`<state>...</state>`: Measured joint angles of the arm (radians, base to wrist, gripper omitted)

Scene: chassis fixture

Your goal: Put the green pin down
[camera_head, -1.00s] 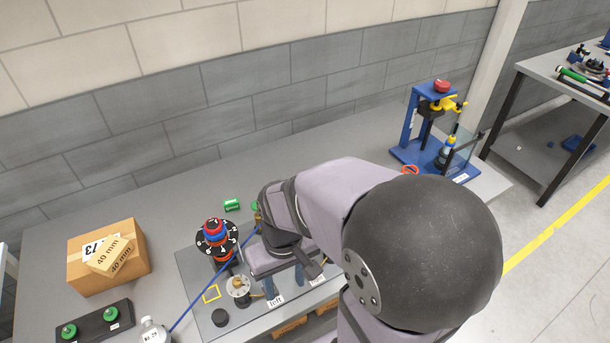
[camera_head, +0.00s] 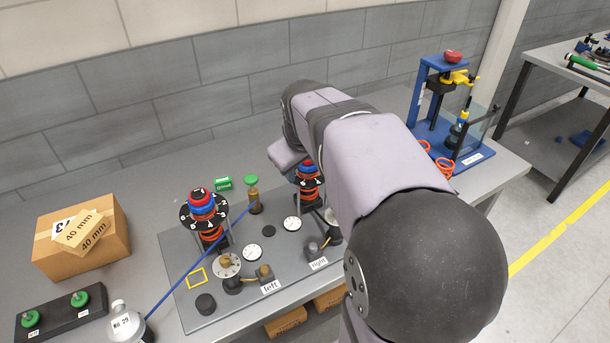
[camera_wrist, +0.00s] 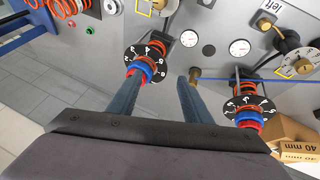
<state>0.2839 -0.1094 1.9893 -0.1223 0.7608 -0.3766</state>
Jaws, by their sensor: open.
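The green pin (camera_head: 252,181), with a green head on a brass body, stands upright on the grey plate (camera_head: 178,247), between the two dial towers and towards the back. Its brass lower part (camera_wrist: 194,74) shows in the wrist view by the tip of one finger; its green head is hidden there. My gripper (camera_wrist: 160,84) is open, with nothing between its fingers. It hangs above the plate, over the right-hand dial tower (camera_wrist: 147,62). In the head view its fingers are hidden by my arm.
The left dial tower (camera_head: 205,214) stands beside the pin, with a blue rod (camera_head: 190,271) slanting past it. More green pins (camera_head: 80,298) sit in a black block at lower left. A blue press (camera_head: 440,130) stands at the right.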

